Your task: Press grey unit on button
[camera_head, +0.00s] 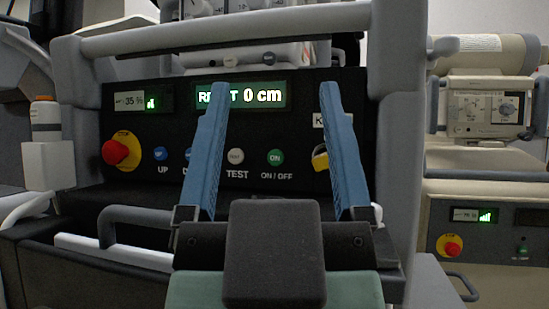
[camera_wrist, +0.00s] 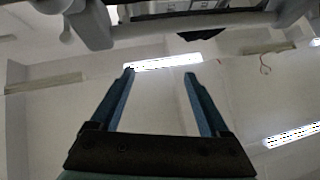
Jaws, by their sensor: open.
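The grey unit (camera_head: 398,150) fills the middle of the head view, with a black control panel. Its green ON button (camera_head: 275,157), labelled ON/OFF, sits on the panel below the display (camera_head: 240,96), which reads "0 cm". My gripper (camera_head: 275,88) is open and empty, with two blue fingers pointing up in front of the panel. In the head view the ON button shows between the fingers, uncovered. The left finger partly hides the display and a button label. In the wrist view my gripper (camera_wrist: 160,73) points toward the ceiling, and the button is not seen there.
A red and yellow knob (camera_head: 122,151), blue UP button (camera_head: 161,153), pale TEST button (camera_head: 236,156) and yellow key switch (camera_head: 320,157) share the panel. A beige unit (camera_head: 490,215) with its own green button (camera_head: 522,250) stands at right. Grey rails (camera_head: 220,30) frame the panel.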

